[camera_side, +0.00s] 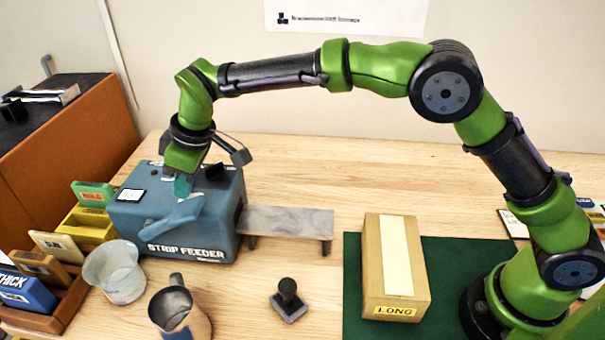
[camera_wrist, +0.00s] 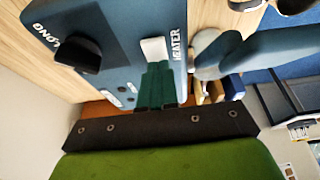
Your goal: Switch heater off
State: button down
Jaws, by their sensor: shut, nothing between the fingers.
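The blue strip feeder (camera_side: 225,215) stands on the left of the table. In the wrist view, its panel (camera_wrist: 110,20) carries the word HEATER beside a white rocker switch (camera_wrist: 154,48). My gripper (camera_side: 182,188) is over the top of the feeder, pointing down. Its teal fingers (camera_wrist: 158,68) are shut and empty, with their tips right at the near end of the white switch. I cannot tell whether they touch it.
A black knob (camera_wrist: 78,54) near the word LONG sits on the same panel. A pale blue lever (camera_side: 175,218) sticks out of the feeder close to my fingers. A grey outfeed shelf (camera_side: 290,221), a carton (camera_side: 372,260), a jug (camera_side: 180,308) and a clear beaker (camera_side: 115,272) stand around it.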

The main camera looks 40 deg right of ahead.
jog(key=shift+d+f, duration=0.1)
jog(key=shift+f, duration=0.15)
jog(key=shift+s+d+f, duration=0.1)
jog(key=shift+s+d, duration=0.5)
jog(key=shift+s, duration=0.05)
jog(key=v, duration=1.4)
jog(key=shift+w+a+r, duration=0.35)
jog(key=shift+w+a+r, duration=0.1)
jog(key=shift+w+a, duration=0.3)
jog(key=shift+a, duration=0.15)
jog(key=x, duration=1.4)
jog(key=shift+s+d, duration=0.3)
